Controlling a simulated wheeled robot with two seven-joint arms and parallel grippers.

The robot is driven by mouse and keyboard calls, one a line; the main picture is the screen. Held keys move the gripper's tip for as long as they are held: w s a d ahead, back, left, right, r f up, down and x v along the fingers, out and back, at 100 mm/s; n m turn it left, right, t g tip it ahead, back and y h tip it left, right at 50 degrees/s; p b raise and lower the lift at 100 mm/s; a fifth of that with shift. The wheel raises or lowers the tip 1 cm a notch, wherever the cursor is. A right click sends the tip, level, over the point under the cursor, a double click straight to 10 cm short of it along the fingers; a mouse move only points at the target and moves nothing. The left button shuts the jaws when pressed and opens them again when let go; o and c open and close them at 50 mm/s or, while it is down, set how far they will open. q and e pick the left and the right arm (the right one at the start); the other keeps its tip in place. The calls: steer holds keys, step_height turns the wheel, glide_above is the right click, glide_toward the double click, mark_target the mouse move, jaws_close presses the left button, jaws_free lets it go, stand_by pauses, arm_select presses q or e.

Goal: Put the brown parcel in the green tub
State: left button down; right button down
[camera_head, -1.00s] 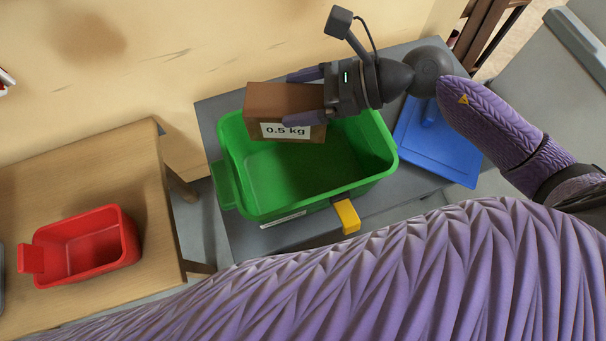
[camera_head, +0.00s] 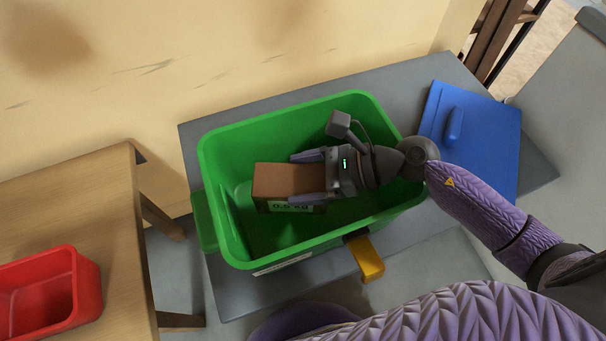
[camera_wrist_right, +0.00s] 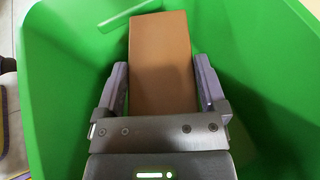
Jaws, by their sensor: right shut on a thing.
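My right gripper (camera_head: 308,177) reaches into the tub from the right and is shut on the parcel, one finger on each side. In the right wrist view the parcel (camera_wrist_right: 160,62) sits between the purple fingers, with green tub walls around it. I cannot tell whether the parcel touches the tub floor. My left gripper is not in view.
A blue lid-like panel with a handle (camera_head: 480,135) lies on the grey table (camera_head: 395,82) to the right of the tub. A yellow piece (camera_head: 367,258) sticks out at the tub's front. A red bin (camera_head: 50,295) stands on a wooden table (camera_head: 95,195) at left.

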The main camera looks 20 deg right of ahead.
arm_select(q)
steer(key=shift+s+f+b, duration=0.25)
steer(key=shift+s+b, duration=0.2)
arm_select(e)
steer(key=shift+f, duration=0.45)
steer(key=shift+f, duration=0.1)
